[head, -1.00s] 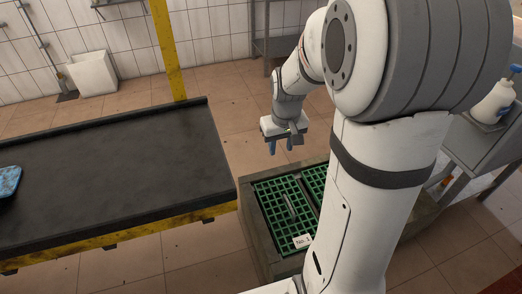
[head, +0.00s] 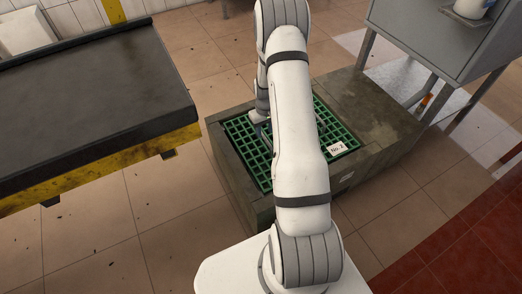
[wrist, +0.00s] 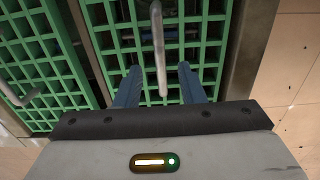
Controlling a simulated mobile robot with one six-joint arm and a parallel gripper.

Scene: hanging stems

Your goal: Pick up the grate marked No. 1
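Two green grates lie side by side in a concrete block. The right one (head: 335,125) bears a tag reading No. 2. On the left grate (head: 240,135) no tag shows now; my arm covers part of it. My gripper (head: 262,122) is low over the left grate. In the wrist view my gripper (wrist: 160,88) is open, its two blue fingers apart. A grey bar handle (wrist: 158,45) of the grate (wrist: 112,45) beneath shows between them, with gaps on both sides. I cannot tell the fingers' height against the handle.
The second grate (wrist: 40,65) with its own handle (wrist: 18,97) lies beside it in the wrist view. The concrete block (head: 380,120) surrounds the grates. A black-topped table (head: 90,95) with a yellow frame stands left, a grey cabinet (head: 440,40) right. Tiled floor lies between.

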